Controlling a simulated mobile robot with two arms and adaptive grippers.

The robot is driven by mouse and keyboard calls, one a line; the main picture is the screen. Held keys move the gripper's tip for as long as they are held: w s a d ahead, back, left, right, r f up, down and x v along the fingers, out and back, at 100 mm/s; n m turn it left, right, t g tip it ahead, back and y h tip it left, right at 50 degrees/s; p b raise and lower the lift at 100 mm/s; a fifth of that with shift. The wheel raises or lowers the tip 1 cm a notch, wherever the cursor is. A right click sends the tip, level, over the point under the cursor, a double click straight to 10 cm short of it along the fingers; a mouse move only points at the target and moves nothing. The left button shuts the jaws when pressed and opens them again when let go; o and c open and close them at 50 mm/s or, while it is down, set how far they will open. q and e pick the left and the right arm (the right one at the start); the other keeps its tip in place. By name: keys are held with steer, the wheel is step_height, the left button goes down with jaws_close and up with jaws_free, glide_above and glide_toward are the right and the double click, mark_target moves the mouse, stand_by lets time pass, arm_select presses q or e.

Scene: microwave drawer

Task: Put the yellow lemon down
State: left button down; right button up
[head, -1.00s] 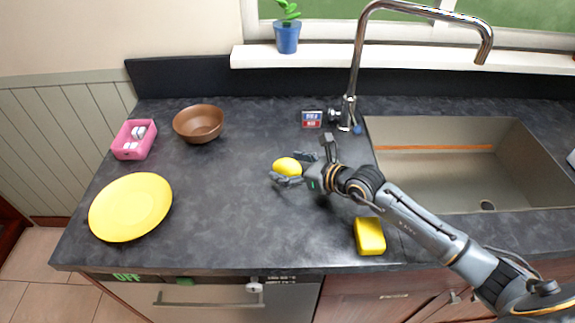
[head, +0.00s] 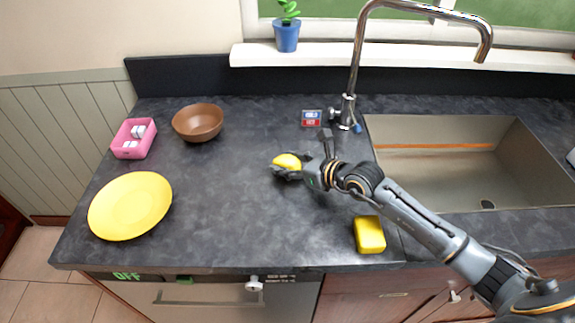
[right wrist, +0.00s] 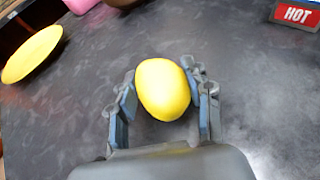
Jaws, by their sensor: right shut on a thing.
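The yellow lemon (head: 287,161) is between the fingers of my right gripper (head: 290,168), over the middle of the dark countertop (head: 240,215). My right gripper is shut on it. In the right wrist view the lemon (right wrist: 163,90) sits between the two fingers of the gripper (right wrist: 163,95), with the counter behind it. I cannot tell whether the lemon touches the counter. My left gripper is not in view.
A yellow plate (head: 130,206), a pink container (head: 134,139) and a brown bowl (head: 198,123) stand to the left. A yellow sponge (head: 369,234) lies near the front edge. The sink (head: 450,165) is at the right. The counter left of the lemon is clear.

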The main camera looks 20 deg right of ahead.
steer(key=r, duration=0.1)
steer(key=r+b, duration=0.1)
steer(key=r, duration=0.1)
steer(key=shift+s+a, duration=0.1)
steer(key=shift+s, duration=0.1)
steer(key=s+a+r+b, duration=0.1)
steer(key=s+a+r, duration=0.3)
steer(key=s+r, duration=0.7)
steer(key=s+d+f+n+g+y, duration=0.1)
steer(key=s+d+f, duration=0.1)
steer(key=s+d+f+n+g+y, duration=0.1)
steer(key=s+d+f, duration=0.1)
steer(key=f, duration=0.1)
steer(key=s+d+f+n+g+y, duration=0.1)
steer(key=s+d+f+n, duration=0.1)
steer(key=shift+s+d+f+g+y, duration=0.2)
steer(key=shift+f+g+y, duration=0.1)
steer(key=shift+y, duration=0.1)
steer(key=shift+a+r, duration=0.1)
